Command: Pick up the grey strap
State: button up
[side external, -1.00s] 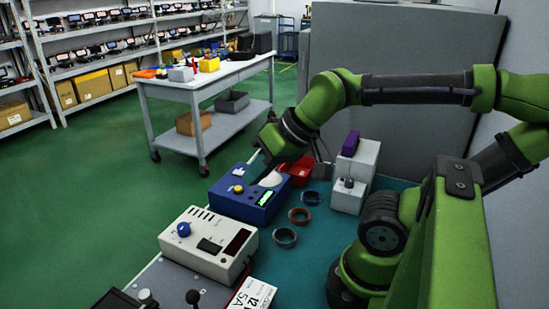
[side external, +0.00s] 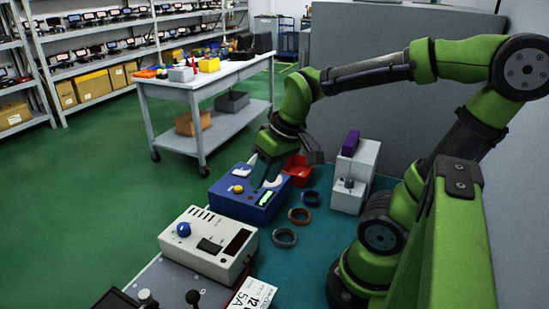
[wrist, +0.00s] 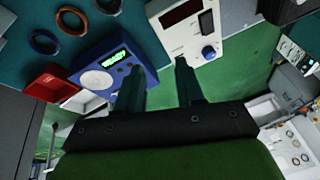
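The grey strap (side external: 284,237) is a ring-shaped band lying on the teal mat, nearest the beige device. In the wrist view the grey strap (wrist: 108,5) is cut by the top edge. A brown band (side external: 299,215) and a blue band (side external: 311,198) lie behind it in a row; they also show in the wrist view, brown (wrist: 70,20) and blue (wrist: 45,42). My gripper (side external: 267,176) is above the blue device, away from the strap. In the wrist view my gripper (wrist: 158,78) has its fingers apart with nothing between them.
The blue device (side external: 236,205) and beige device (side external: 205,244) stand left of the bands. A red bin (side external: 300,172) is behind them. A grey block (side external: 354,185) with a purple item (side external: 350,143) stands at the right. The mat around the strap is clear on its right.

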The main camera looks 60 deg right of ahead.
jog(key=s+d+f+n+g+h, duration=0.1)
jog(key=s+d+f+n+g, duration=0.15)
jog(key=d+n, duration=0.35)
jog(key=g, duration=0.1)
send_over(286, 233)
jog(key=shift+n, duration=0.3)
jog(key=f, duration=1.1)
jog(key=shift+s, duration=0.25)
jog(key=shift+w+f, duration=0.2)
jog(key=shift+f, duration=2.85)
grip_shut()
